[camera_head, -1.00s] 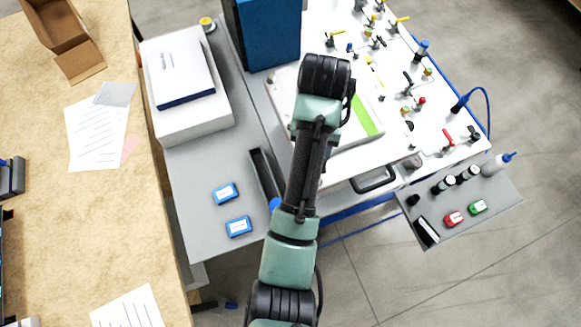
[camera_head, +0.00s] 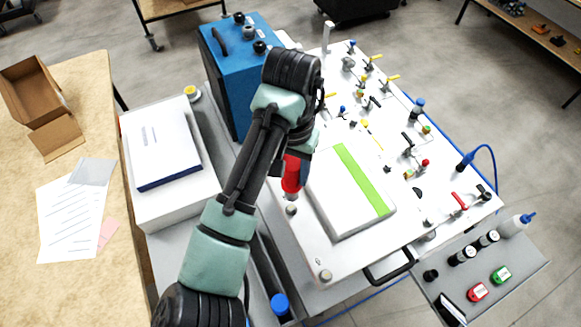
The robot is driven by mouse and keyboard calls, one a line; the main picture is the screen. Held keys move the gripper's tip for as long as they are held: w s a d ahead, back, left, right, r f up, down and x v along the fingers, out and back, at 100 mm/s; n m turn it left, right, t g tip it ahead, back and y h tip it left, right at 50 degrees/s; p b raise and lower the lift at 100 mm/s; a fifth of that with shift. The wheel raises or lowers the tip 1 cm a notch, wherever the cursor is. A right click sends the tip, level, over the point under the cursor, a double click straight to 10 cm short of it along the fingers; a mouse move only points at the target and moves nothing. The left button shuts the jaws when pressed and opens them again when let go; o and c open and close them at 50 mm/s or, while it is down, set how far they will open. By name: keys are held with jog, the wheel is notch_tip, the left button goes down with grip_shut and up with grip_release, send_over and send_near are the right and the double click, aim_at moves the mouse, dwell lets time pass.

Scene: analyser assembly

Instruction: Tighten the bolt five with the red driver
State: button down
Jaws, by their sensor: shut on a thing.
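The red driver (camera_head: 292,176) points downward below my wrist. My gripper (camera_head: 300,152) is shut on it, its fingers mostly hidden by my arm. The driver's lower end is just above or on a round grey bolt head (camera_head: 291,210) near the left edge of the white panel (camera_head: 300,240); I cannot tell if they touch. Another round bolt head (camera_head: 326,276) sits at the panel's front corner. No numbers are readable, so I cannot tell which bolt is five.
A white box with a green stripe (camera_head: 350,195) lies right of the driver. A blue unit (camera_head: 228,70) stands behind my arm. Several levers and fittings cover the panel's right side. A side shelf (camera_head: 430,290) carries bottles and red and green items.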

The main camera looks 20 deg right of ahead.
jog(key=shift+w+d+f+b, duration=0.1)
jog(key=shift+w+f+b, duration=0.1)
jog(key=shift+f+b, duration=0.25)
jog(key=shift+w+d+f+b, duration=0.1)
jog(key=shift+w+f+b, duration=0.1)
jog(key=shift+f, duration=0.35)
jog(key=shift+s+a+f+b, duration=0.1)
jog(key=shift+s+f+b, duration=0.1)
jog(key=shift+f+b, duration=0.4)
jog(key=shift+s+a+f+b, duration=0.1)
jog(key=shift+s+f+b, duration=0.05)
jog(key=shift+f+b, duration=0.4)
jog(key=shift+w+d+f, duration=0.1)
jog(key=shift+w+f, duration=0.1)
jog(key=shift+f, duration=0.35)
jog(key=shift+s, duration=0.1)
jog(key=shift+f, duration=0.3)
jog(key=shift+f+b, duration=0.35)
jog(key=shift+f, duration=0.7)
dwell(0.3)
jog(key=c, duration=1.1)
grip_release()
grip_shut()
